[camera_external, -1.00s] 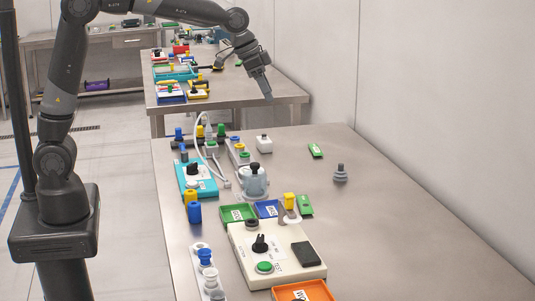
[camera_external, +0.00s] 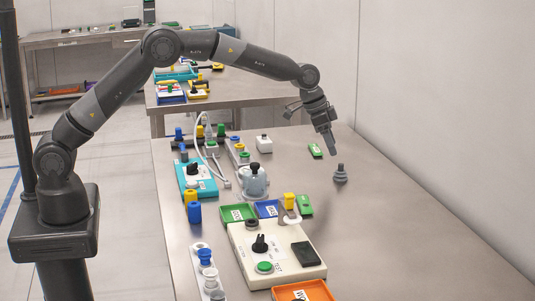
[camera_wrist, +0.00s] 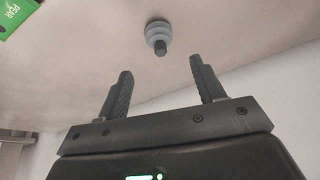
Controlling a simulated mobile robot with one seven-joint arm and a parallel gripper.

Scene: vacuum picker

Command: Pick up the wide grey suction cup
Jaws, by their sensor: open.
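The wide grey suction cup (camera_external: 340,174) stands upright on the steel table, right of the other items, with a ribbed wide base and a darker narrow stem on top. In the wrist view the suction cup (camera_wrist: 158,37) shows beyond the fingertips, roughly midway between them. My gripper (camera_external: 331,148) is above the table, pointing down, just above and slightly left of the cup in the external view. In the wrist view my gripper (camera_wrist: 161,86) has its two dark ribbed fingers spread apart with nothing between them. It is apart from the cup.
A green card (camera_external: 315,150) lies left of the cup, also in the wrist view (camera_wrist: 15,15). A white control box (camera_external: 285,262), green tray (camera_external: 238,221) and blue tray (camera_external: 268,216) stand at the left. The table right of the cup is clear. A wall runs along the right.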

